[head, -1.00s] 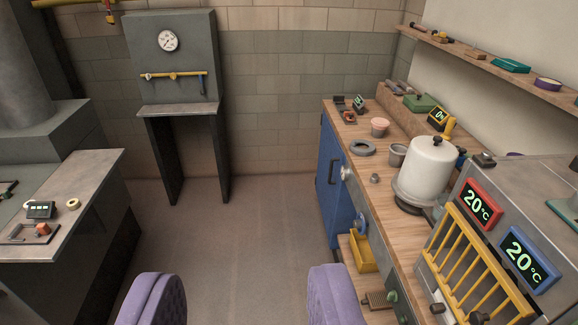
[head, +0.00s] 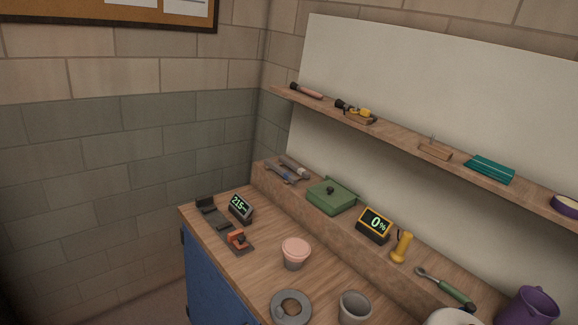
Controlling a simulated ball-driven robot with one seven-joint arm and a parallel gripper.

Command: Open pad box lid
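A green box (head: 331,196) with a flat lid and a small black knob on top sits on the raised wooden ledge behind the counter, right of the picture's middle. I take it to be the pad box. Its lid looks shut. My gripper is not in view, so whether it is open or shut does not show.
Wrenches (head: 287,170) lie left of the green box, and a yellow-framed display reading 0% (head: 375,224) stands to its right. On the counter (head: 235,278) stand a pink-topped cup (head: 295,251), a grey ring (head: 291,306) and a grey cup (head: 354,307). A shelf (head: 400,135) runs above.

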